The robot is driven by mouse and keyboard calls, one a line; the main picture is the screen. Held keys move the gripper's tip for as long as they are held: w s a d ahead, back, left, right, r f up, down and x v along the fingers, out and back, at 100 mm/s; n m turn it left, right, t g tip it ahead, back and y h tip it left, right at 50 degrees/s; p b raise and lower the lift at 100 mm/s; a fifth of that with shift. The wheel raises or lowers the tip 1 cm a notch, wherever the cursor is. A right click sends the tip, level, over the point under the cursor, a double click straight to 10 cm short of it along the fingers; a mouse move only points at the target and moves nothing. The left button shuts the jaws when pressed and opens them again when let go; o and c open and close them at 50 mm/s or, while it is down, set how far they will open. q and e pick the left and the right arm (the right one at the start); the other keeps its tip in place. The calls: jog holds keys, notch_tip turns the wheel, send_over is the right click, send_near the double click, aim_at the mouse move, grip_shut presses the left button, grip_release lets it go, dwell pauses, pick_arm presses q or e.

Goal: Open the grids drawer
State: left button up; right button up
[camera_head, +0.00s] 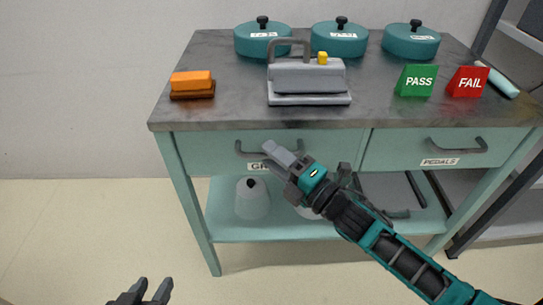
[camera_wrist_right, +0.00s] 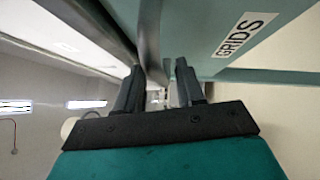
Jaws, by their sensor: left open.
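The grids drawer (camera_head: 210,150) is the left drawer of the teal cart and looks shut, its front flush with the frame. Its grey bar handle (camera_head: 242,151) is partly covered by my right gripper (camera_head: 278,152), and so is its label. In the right wrist view the GRIDS label (camera_wrist_right: 247,34) is readable and the handle (camera_wrist_right: 150,35) runs down toward the gap between the fingers. My right gripper (camera_wrist_right: 158,88) has its fingers apart at the handle; contact is not clear. My left gripper (camera_head: 141,290) is open and empty, low in front of the cart.
The PEDALS drawer (camera_head: 405,150) is on the right, shut. The cart top (camera_head: 220,105) holds teal lidded pots, a grey device (camera_head: 308,78), an orange block (camera_head: 192,82) and PASS and FAIL blocks. A lower shelf (camera_head: 235,226) holds items. Floor at left is clear.

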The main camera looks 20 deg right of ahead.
jog(key=shift+w+a+r, duration=0.1)
jog(key=shift+w+a, duration=0.15)
jog(key=shift+w, duration=0.25)
grip_shut()
dwell(0.3)
